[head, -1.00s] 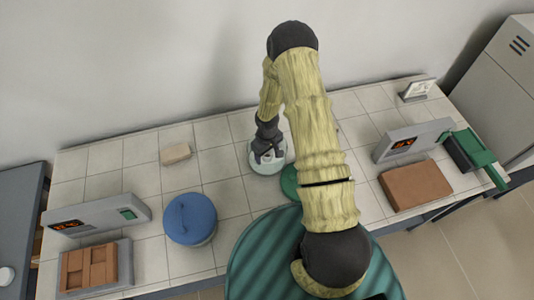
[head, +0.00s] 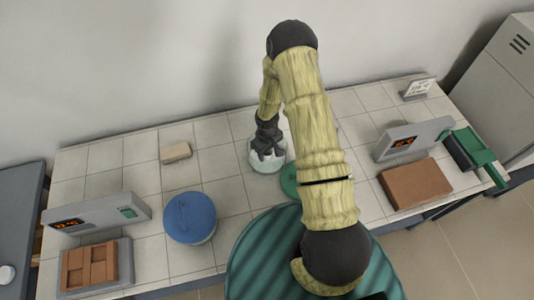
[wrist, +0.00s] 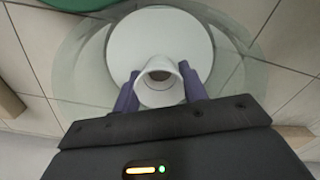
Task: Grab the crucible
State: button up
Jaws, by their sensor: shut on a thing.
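The crucible (wrist: 160,98) is a small white cup, seen from above with its round mouth facing the wrist camera. My gripper (wrist: 160,88) is shut on it, with one purple finger on each side of its wall. Beyond it in the wrist view is a white round disc (wrist: 160,35) inside a clear glass dish (wrist: 250,75). In the head view my gripper (head: 266,150) is over the glass dish (head: 268,166) and hides most of the crucible. I cannot tell whether the crucible touches the disc.
A green round object (head: 290,180) is close by on the right of the dish, partly behind my arm. A blue lidded pot (head: 190,218) and a tan block (head: 175,152) stand to the left. Tiles between are clear.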

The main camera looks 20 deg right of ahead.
notch_tip(320, 180, up, 10)
jog(key=b, duration=0.2)
dwell(0.5)
dwell(0.5)
